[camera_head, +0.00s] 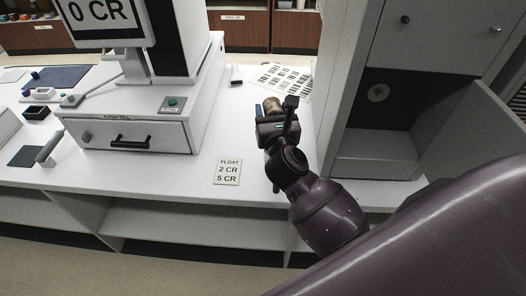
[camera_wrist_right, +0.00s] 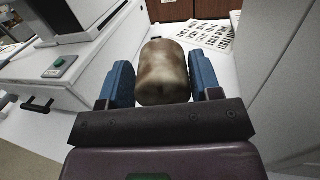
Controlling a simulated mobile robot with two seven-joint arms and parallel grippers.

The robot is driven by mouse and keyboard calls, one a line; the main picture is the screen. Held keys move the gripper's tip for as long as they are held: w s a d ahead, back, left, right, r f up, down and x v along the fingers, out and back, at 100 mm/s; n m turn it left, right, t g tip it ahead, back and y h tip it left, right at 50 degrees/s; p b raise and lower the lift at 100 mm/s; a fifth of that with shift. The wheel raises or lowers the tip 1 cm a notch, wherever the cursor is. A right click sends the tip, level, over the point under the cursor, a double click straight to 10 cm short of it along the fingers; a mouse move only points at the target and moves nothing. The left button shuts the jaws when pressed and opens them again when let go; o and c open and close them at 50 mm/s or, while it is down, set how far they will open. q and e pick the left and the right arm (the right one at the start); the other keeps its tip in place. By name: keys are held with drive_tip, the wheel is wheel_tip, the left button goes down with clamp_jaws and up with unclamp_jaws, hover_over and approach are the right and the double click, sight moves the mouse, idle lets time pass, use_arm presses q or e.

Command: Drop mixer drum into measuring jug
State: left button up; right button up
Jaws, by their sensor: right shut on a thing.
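The mixer drum (camera_head: 272,104), a mottled tan-brown rounded cylinder, is between the fingers of my right gripper (camera_head: 270,113) over the white counter, just right of the till. In the right wrist view the drum (camera_wrist_right: 163,72) sits between the two blue finger pads (camera_wrist_right: 162,85), and the gripper is shut on it. The drum's lower side is hidden by the gripper. I cannot make out a measuring jug in either view. My left gripper is not in view.
The cash till (camera_head: 137,136) with a screen stands left of my right gripper. A float sign (camera_head: 228,172) lies on the counter. A printed sheet (camera_head: 281,80) lies behind the gripper. A tall grey cabinet (camera_head: 345,60) with an open compartment stands close on the right.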

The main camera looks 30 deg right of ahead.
drive_tip(key=shift+w+d+f+m+g+h, duration=0.15)
drive_tip(key=shift+d+m+g+h, duration=0.1)
drive_tip(key=shift+d+h, duration=0.15)
drive_tip(key=shift+w+d+f+m+g+h, duration=0.1)
drive_tip(key=shift+d+m+g+h, duration=0.15)
drive_tip(key=shift+d+h, duration=0.15)
drive_tip(key=shift+s+d+f+m+g+h, duration=0.25)
drive_tip(key=shift+d+f+m+h, duration=0.1)
drive_tip(key=shift+d+f+h, duration=0.25)
drive_tip(key=shift+s+d+f+m+g+h, duration=0.25)
drive_tip(key=shift+d+f+m+h, duration=0.15)
drive_tip(key=shift+d, duration=0.25)
wheel_tip(320, 180, down, 5)
drive_tip(key=b, duration=0.5)
drive_tip(key=shift+r, duration=0.1)
drive_tip(key=o, duration=1.1)
use_arm(q)
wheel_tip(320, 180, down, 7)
drive_tip(key=b, duration=0.1)
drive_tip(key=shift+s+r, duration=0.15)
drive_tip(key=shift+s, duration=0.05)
use_arm(e)
drive_tip(key=v, duration=1)
drive_tip(key=shift+s+a, duration=0.2)
drive_tip(key=shift+s, duration=0.15)
